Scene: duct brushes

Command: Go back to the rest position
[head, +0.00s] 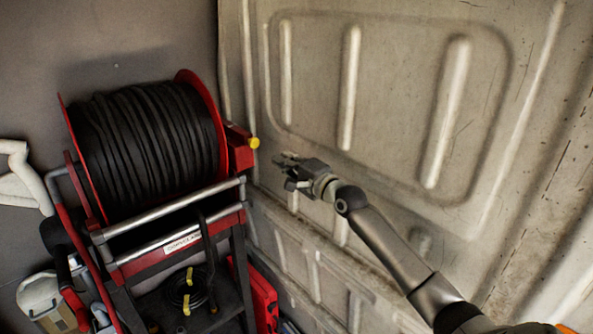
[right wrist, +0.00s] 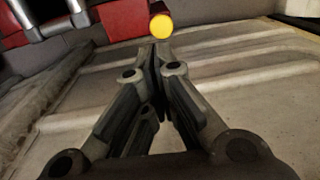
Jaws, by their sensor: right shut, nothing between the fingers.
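My right gripper (head: 288,167) is in the middle of the head view, its arm coming in from the lower right. It is near the ribbed wall panel and a little to the right of the red reel frame's yellow knob (head: 254,142). In the right wrist view its fingers (right wrist: 158,50) are together, with nothing visible between them. The yellow knob (right wrist: 160,26) shows just past the fingertips in that view; I cannot tell the exact gap. My left gripper is not in view.
A hose reel (head: 145,140) with black hose stands on a red and metal frame (head: 175,240) at the left. A coiled cable (head: 188,290) lies on its lower shelf, with a red case (head: 264,300) beside it. The ribbed metal wall (head: 400,110) bounds the right side.

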